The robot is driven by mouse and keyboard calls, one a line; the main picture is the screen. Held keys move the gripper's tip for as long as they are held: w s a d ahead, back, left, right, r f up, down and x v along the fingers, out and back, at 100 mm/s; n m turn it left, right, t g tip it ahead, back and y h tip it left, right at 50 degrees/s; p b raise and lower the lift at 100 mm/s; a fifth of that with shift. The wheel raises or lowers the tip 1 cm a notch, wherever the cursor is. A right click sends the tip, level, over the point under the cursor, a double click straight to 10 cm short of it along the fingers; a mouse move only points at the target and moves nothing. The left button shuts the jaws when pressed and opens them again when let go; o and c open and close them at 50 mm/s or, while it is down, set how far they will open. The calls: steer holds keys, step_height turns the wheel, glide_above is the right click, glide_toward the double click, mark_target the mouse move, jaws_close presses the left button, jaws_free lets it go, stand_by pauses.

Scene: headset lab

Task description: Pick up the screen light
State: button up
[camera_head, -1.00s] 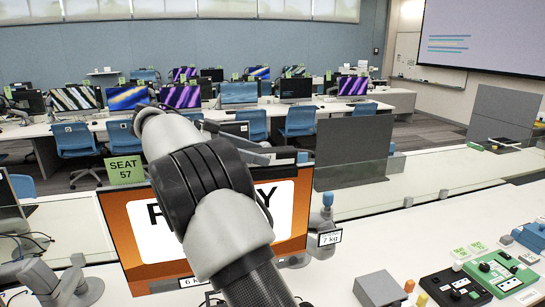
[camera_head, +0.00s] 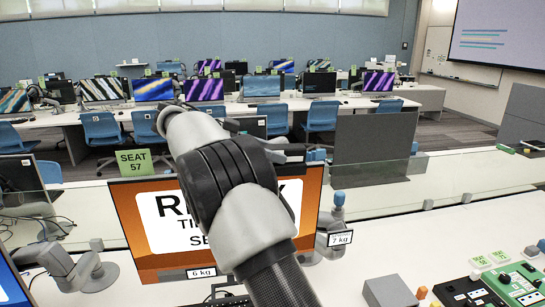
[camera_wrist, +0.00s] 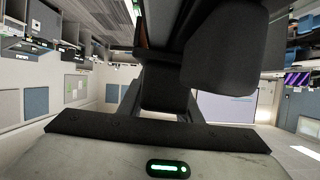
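A dark bar (camera_head: 285,150) at the top edge of the orange monitor (camera_head: 137,253) may be the screen light; my arm covers much of that place, so I cannot tell for sure. My arm crosses in front of the monitor and hides the gripper's fingertips in the head view. In the wrist view my gripper (camera_wrist: 163,95) shows as dark finger parts above its black base. A large dark block (camera_wrist: 225,50) sits close to the camera there and overlaps the fingers. I cannot tell what it is, or whether anything is held.
A green SEAT 57 sign (camera_head: 135,162) stands above the monitor's left corner. Tags for 6 kg (camera_head: 201,273) and 7 kg (camera_head: 340,238) are nearby. A grey box (camera_head: 390,292) and control panels (camera_head: 515,285) lie at the lower right. The white desk between is mostly clear.

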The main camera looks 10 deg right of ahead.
jaws_close()
steer(key=shift+r, duration=0.15)
